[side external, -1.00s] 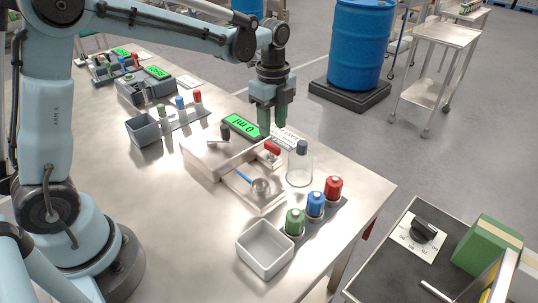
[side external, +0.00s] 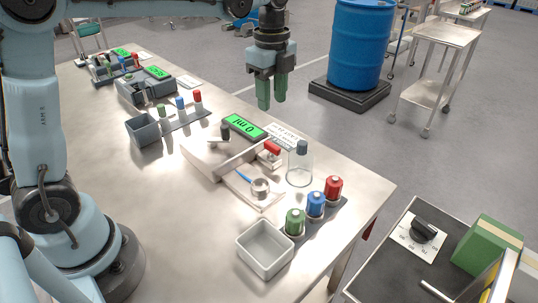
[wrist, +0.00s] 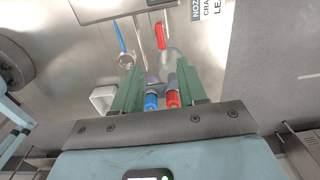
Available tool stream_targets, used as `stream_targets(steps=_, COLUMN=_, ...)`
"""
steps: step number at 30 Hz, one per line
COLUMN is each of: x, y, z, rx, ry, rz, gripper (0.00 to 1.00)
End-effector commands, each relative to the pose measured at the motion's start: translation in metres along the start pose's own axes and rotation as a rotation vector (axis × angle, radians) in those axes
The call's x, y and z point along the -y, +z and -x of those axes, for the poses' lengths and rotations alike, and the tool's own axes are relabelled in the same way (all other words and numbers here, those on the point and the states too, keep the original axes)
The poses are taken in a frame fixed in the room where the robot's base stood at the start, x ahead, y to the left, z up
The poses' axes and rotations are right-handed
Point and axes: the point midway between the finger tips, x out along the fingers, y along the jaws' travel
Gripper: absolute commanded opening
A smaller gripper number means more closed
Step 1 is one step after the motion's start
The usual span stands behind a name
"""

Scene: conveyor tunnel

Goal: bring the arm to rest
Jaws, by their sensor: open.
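My gripper (side external: 271,104) is open and empty, its two green fingers pointing down and apart. It is in the air above the far side of the table, over the display unit with the green "0 ml" screen (side external: 245,126). In the wrist view my gripper (wrist: 157,88) shows its green fingers spread, with a blue-capped bottle (wrist: 151,102) and a red-capped bottle (wrist: 173,99) visible far below between them. Nothing is held.
On the metal table (side external: 150,210) stand a clear bottle (side external: 300,168), green (side external: 294,222), blue (side external: 315,205) and red (side external: 333,188) bottles, and a white bin (side external: 265,250). A blue drum (side external: 360,45) stands behind. The air around my gripper is clear.

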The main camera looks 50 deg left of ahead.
Motion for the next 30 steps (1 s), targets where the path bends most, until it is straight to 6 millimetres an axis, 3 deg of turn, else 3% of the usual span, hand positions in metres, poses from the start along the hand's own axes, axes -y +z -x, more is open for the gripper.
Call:
stream_targets(steps=5, x=-0.022, y=0.002, z=0.008, rx=-0.011, ry=-0.081, rz=0.208, gripper=0.41)
stream_targets(steps=13, x=-0.07, y=0.006, z=0.01, rx=-0.1, ry=-0.258, rz=0.684, gripper=0.41)
stream_targets(steps=24, x=-0.128, y=0.009, z=-0.016, rx=-0.349, ry=-0.435, rz=1.288, gripper=0.41)
stream_targets(steps=30, x=-0.141, y=0.01, z=-0.029, rx=-0.456, ry=-0.469, rz=1.467, gripper=0.41)
